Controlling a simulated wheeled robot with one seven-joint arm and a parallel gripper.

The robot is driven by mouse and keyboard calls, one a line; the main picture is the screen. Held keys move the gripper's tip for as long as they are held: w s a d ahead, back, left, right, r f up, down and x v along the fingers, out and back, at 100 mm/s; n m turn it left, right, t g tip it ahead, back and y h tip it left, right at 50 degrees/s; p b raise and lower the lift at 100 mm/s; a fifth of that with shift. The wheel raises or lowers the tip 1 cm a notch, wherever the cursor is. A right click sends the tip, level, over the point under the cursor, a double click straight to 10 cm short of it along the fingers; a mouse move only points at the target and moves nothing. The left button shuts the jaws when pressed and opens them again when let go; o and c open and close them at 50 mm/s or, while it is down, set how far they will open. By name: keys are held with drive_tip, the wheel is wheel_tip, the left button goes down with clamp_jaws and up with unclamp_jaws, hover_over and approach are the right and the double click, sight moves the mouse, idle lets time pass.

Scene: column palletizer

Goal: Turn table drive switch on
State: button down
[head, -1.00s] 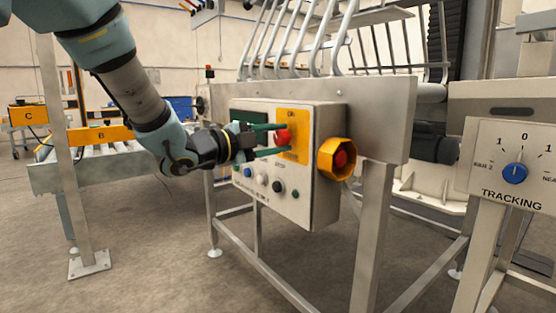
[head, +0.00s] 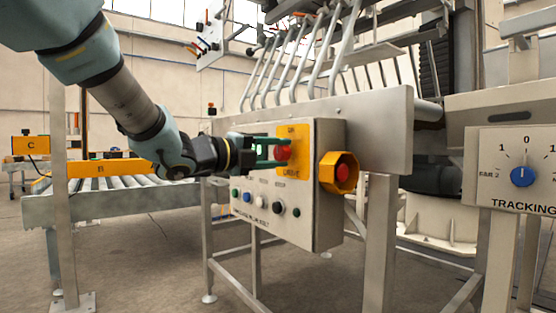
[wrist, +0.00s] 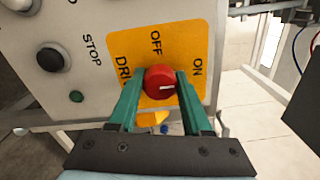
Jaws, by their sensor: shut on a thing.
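The table drive switch is a red round knob (wrist: 160,82) on a yellow plate (wrist: 196,38) marked OFF and ON. In the head view the knob (head: 282,153) sits on the upper part of a grey control box (head: 328,135). My gripper (wrist: 160,84) is shut on the knob, with one green finger on each side. In the wrist view a short white mark on the knob points roughly sideways to the right, towards the ON side. In the head view my gripper (head: 278,153) reaches the box from the left, and its fingers partly cover the plate.
A red button in a yellow guard (head: 340,172) sticks out from the box's right side. Several small buttons (head: 262,201) sit below the knob. A tracking dial (head: 522,176) is far right. A roller conveyor (head: 120,197) and metal frame legs stand around; open floor lies in front.

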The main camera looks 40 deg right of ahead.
idle(0.3)
drive_tip(key=shift+c, duration=1.7)
unclamp_jaws()
drive_tip(key=a+p, duration=0.1)
drive_tip(key=a, duration=1)
drive_tip(key=shift+w+p, duration=0.3)
drive_tip(key=shift+p, duration=0.1)
drive_tip(key=shift+d, duration=0.1)
